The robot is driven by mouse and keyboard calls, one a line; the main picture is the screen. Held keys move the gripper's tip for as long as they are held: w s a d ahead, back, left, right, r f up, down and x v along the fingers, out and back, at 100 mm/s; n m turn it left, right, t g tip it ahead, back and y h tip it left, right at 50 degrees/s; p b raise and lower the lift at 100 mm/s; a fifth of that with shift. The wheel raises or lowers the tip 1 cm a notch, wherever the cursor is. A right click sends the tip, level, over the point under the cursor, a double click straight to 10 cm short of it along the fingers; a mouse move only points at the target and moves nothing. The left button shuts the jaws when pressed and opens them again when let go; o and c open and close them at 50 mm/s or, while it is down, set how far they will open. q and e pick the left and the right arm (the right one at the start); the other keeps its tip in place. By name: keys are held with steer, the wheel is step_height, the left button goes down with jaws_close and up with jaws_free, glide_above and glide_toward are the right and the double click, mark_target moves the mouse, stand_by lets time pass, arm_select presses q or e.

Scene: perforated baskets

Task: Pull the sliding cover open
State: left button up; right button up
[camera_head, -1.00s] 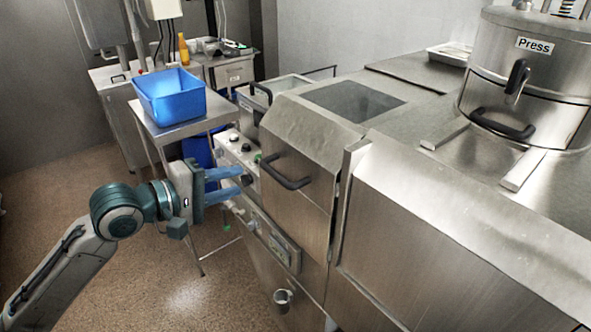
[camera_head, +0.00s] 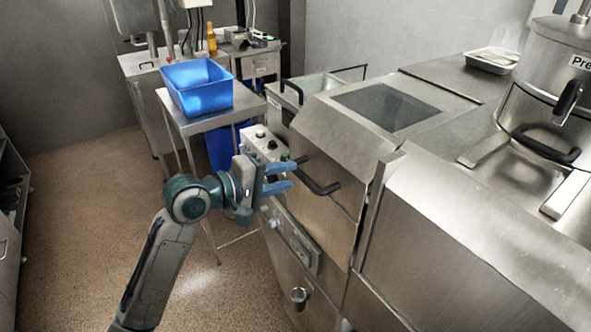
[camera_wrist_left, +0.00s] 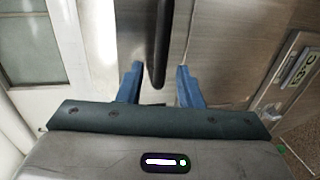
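The sliding cover (camera_head: 345,137) is a slanted steel panel on the front of the machine, with a black bar handle (camera_head: 319,183) across it. My left gripper (camera_head: 288,178) is open, its two blue fingers pointing at the left end of the handle. My right gripper is in no view.
A blue basket (camera_head: 197,92) stands on a small steel table (camera_head: 166,103) at the back left. The floor at left is clear.

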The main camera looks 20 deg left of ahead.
mark_target(297, 174)
arm_select(q)
steer(key=shift+x, duration=1)
steer(key=shift+w+d+p, duration=0.5)
steer(key=shift+w+d, duration=0.05)
steer(key=shift+d, duration=0.1)
steer(key=shift+w+f, duration=0.25)
jaws_close()
